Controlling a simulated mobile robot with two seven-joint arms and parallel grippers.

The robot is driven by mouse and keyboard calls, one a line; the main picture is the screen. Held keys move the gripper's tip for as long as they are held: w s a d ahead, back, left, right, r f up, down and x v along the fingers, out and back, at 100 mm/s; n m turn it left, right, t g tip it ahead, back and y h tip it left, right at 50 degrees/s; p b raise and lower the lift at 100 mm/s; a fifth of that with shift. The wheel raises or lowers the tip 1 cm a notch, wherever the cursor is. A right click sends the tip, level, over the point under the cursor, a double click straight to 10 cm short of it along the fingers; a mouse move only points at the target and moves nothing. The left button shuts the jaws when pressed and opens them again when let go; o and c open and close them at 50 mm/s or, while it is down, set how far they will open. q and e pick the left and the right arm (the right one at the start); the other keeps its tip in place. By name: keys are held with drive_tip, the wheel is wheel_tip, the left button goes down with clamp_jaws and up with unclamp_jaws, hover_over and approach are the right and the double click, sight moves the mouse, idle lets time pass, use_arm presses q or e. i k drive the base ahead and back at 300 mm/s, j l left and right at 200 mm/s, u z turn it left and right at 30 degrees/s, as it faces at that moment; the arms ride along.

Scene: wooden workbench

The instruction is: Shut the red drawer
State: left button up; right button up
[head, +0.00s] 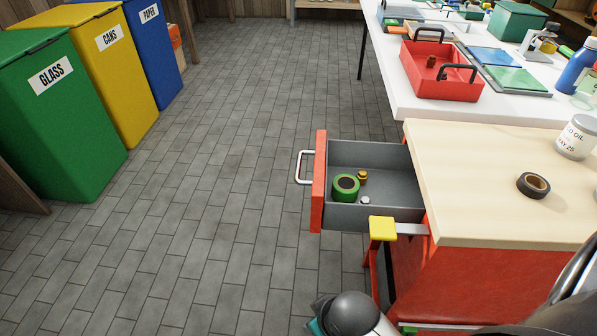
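The red drawer (319,182) is pulled well out to the left from the red cabinet (465,285) with the light wooden top. Its red front carries a silver bar handle (303,167) on the left side. The grey inside holds a green tape roll (345,188), a small brass-coloured piece (363,176) and a small silver piece (365,200). Neither of my grippers can be made out. Rounded grey parts at the bottom edge and a dark part at the lower right look like my arms; whatever they end in is out of frame.
A dark tape roll (533,185) and a grey can (577,137) stand on the cabinet top. Green (62,125), yellow and blue bins stand at the left. The tiled floor left of the drawer is clear.

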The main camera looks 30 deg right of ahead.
sight(393, 188)
drive_tip(key=i+j+z, duration=0.2)
drive_tip(key=z, duration=0.15)
drive_tip(key=i+j+z, duration=0.35)
drive_tip(key=k+z, duration=0.1)
drive_tip(key=z, duration=0.75)
